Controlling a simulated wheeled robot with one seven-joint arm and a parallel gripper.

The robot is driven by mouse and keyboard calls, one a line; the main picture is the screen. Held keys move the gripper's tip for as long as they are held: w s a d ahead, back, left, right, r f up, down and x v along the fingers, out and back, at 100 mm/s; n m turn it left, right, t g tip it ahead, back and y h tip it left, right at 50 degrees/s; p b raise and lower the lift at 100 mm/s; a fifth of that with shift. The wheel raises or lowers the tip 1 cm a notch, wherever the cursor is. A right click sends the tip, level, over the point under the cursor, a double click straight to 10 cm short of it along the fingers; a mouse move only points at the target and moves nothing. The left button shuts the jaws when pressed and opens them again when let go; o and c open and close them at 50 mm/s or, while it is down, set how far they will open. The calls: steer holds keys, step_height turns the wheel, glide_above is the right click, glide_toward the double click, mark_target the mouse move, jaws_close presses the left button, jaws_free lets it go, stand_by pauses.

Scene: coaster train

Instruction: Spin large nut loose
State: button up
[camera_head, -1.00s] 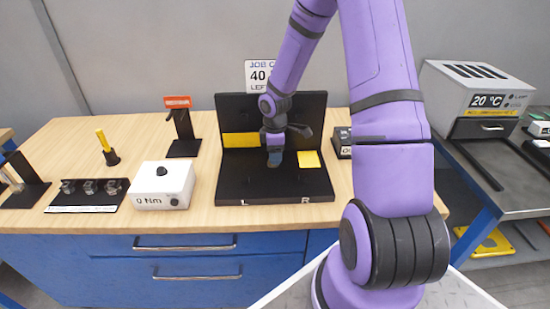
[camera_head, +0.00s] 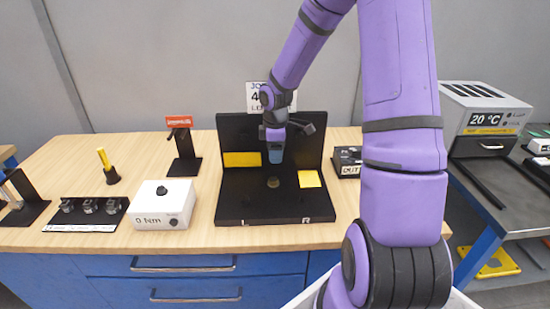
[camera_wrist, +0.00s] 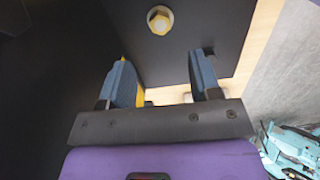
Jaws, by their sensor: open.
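The large nut (camera_wrist: 160,19) is a brass-coloured hexagon around a pale round centre, on the black base of the fixture. In the head view the nut (camera_head: 273,182) is a small dark brownish shape on the base, below my gripper (camera_head: 275,153). In the wrist view my gripper (camera_wrist: 160,80) has its two blue fingers wide apart with nothing between them. The nut lies beyond the fingertips, apart from them. The black fixture (camera_head: 240,205) has a base marked L and R and an upright back panel.
Yellow patches are on the fixture's back panel (camera_head: 242,159) and base (camera_head: 309,179). A white 0 Nm box (camera_head: 160,206) stands left of the fixture, a black OUT box (camera_head: 347,161) right of it. A rack of sockets (camera_head: 85,212) is further left.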

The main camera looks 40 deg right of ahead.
mark_target(273, 179)
steer(key=m, duration=0.6)
steer(key=f+m, duration=0.1)
steer(key=m, duration=1.1)
steer(key=shift+s+a+f+g, duration=0.15)
steer(key=shift+s+a+g, duration=0.1)
steer(key=shift+a+g, duration=0.1)
steer(key=f+m, duration=0.3)
steer(key=m, duration=0.3)
steer(key=f+m, duration=0.3)
steer(key=m, duration=0.2)
steer(key=w+f+m, duration=0.1)
steer(key=f+m, duration=0.2)
steer(key=m, duration=0.3)
steer(key=shift+f+m, duration=0.1)
steer(key=shift+m, duration=0.2)
steer(key=c, duration=0.9)
